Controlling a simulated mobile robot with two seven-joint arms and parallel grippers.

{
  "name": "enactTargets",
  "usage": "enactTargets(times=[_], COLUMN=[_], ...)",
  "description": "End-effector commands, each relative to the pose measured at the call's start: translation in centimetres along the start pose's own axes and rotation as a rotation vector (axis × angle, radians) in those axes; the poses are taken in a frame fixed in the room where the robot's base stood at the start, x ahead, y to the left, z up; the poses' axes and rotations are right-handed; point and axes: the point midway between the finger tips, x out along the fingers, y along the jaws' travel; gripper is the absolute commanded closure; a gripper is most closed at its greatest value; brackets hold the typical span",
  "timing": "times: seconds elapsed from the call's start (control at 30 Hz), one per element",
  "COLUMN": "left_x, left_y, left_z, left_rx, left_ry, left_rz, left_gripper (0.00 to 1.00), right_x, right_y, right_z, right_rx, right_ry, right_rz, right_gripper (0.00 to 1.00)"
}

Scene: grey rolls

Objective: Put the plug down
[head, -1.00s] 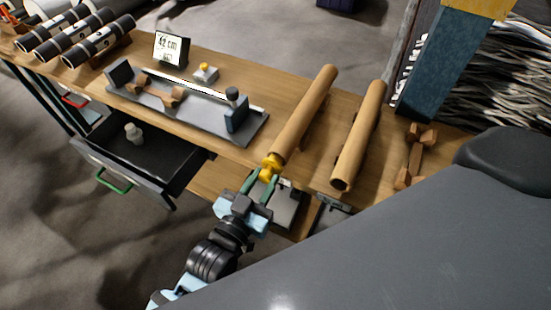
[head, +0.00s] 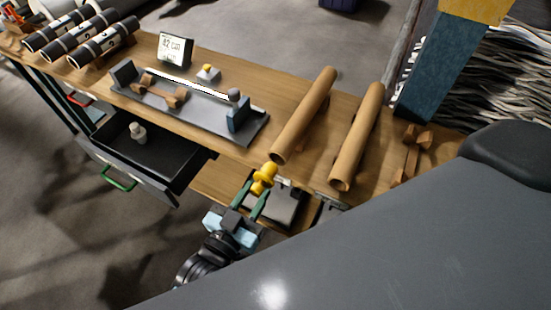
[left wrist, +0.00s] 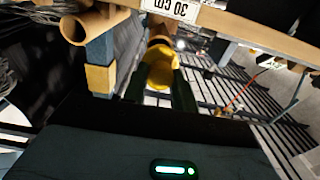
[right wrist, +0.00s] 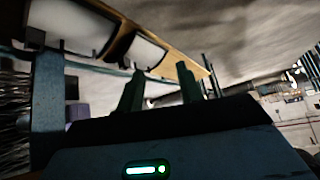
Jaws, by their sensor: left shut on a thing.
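The yellow plug (head: 264,177) is held between the fingers of my left gripper (head: 258,188), just off the near end of the left cardboard tube (head: 303,115). A small gap shows between plug and tube. In the left wrist view the plug (left wrist: 160,71) sits between the two dark fingers, with a tan tube end behind it. The right cardboard tube (head: 357,135) lies beside the first on the wooden bench (head: 225,145). My right gripper (right wrist: 160,88) shows only in its own wrist view, fingers apart and nothing between them.
A grey measuring fixture (head: 190,112) and a display sign (head: 174,48) stand on the bench. An open drawer (head: 165,160) holds a small white object (head: 137,132). A wooden cradle (head: 411,152) stands at right.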

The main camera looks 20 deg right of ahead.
Motion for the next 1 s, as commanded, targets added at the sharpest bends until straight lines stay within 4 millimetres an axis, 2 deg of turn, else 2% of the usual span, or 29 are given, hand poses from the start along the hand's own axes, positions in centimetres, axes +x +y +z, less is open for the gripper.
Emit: enactTargets(times=[0.37,0.47,0.57,0.67,0.77,0.9,1.0], left_x=[-0.2,-0.5,-1.4,-3.6,-7.2,-13.1,-17.3], left_y=[0.0,-0.4,-1.7,-4.2,-7.7,-12.1,-14.3], left_z=[-0.1,-0.9,-2.9,-5.7,-8.3,-10.8,-12.1], left_rx=[0.0,-0.001,0.0,0.001,0.003,0.005,0.006], left_ry=[0.001,0.005,0.007,0.009,0.009,0.007,0.006], left_rz=[-0.002,-0.022,-0.083,-0.195,-0.346,-0.555,-0.684], left_gripper=[0.86,0.86,0.86,0.86,0.86,0.86,0.86], right_x=[0.0,-0.1,-0.4,-0.8,-1.2,-1.8,-2.1], right_y=[0.0,0.0,0.1,0.2,0.3,0.5,0.6], right_z=[-0.1,-0.5,-1.3,-2.5,-3.8,-4.8,-4.8], right_rx=[0.0,-0.001,-0.003,-0.006,-0.01,-0.018,-0.022], right_ry=[0.002,0.007,0.02,0.041,0.064,0.081,0.079], right_rz=[0.0,0.001,0.002,0.004,0.007,0.011,0.012], right_gripper=[0.64,0.64,0.64,0.64,0.64,0.64,0.64])
